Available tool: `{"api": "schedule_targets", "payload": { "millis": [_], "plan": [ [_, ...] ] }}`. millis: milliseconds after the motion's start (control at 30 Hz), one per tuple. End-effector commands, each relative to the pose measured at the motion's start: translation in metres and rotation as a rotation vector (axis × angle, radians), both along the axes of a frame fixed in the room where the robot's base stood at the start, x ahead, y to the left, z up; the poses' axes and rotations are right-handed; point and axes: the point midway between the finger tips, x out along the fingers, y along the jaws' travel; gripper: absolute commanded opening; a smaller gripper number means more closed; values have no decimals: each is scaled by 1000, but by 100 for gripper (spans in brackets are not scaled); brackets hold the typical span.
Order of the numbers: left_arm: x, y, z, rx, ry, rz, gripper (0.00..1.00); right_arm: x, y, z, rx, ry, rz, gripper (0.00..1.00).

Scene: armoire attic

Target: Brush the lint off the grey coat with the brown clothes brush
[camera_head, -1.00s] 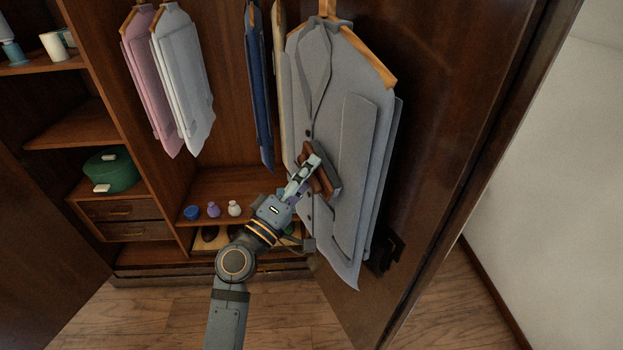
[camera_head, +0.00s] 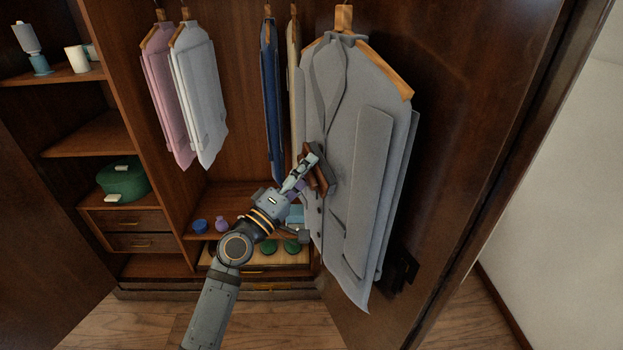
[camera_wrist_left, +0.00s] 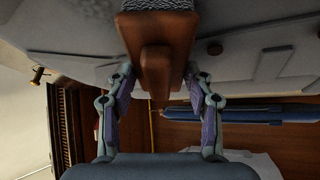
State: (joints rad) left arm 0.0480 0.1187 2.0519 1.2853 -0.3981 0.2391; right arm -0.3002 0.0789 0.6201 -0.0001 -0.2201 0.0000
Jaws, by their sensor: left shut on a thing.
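The grey coat (camera_head: 345,130) hangs on a wooden hanger against the open armoire door, its lapels and buttons showing. My left gripper (camera_head: 303,173) is shut on the brown clothes brush (camera_head: 323,168), at the coat's left front edge below the lapels. In the left wrist view the brush (camera_wrist_left: 128,40) sits between the fingers of the gripper (camera_wrist_left: 155,82), bristles away from me. The coat (camera_wrist_left: 240,68) spreads behind it. The bristles are at or very near the cloth; I cannot tell if they touch. I make out no lint. My right gripper is not in view.
A dark blue garment (camera_head: 270,100) hangs left of the coat; pink (camera_head: 160,85) and pale (camera_head: 200,100) garments hang farther left.

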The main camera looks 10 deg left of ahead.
Motion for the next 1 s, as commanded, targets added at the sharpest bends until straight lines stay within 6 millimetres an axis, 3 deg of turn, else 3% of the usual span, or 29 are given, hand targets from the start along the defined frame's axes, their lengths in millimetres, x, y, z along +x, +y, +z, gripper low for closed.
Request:
{"api": "schedule_targets", "payload": {
  "millis": [167, 433, 600, 1000],
  "plan": [
    [1, 1, 2, 0, -1, 0, 7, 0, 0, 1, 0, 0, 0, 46],
    [2, -1, 23, -2, 0, -1, 7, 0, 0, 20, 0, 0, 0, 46],
    [1, -2, 22, -2, -1, -2, 7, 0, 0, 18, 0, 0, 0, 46],
    [-26, -21, 23, -3, 0, -1, 7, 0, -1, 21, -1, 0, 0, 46]
  ]
}}
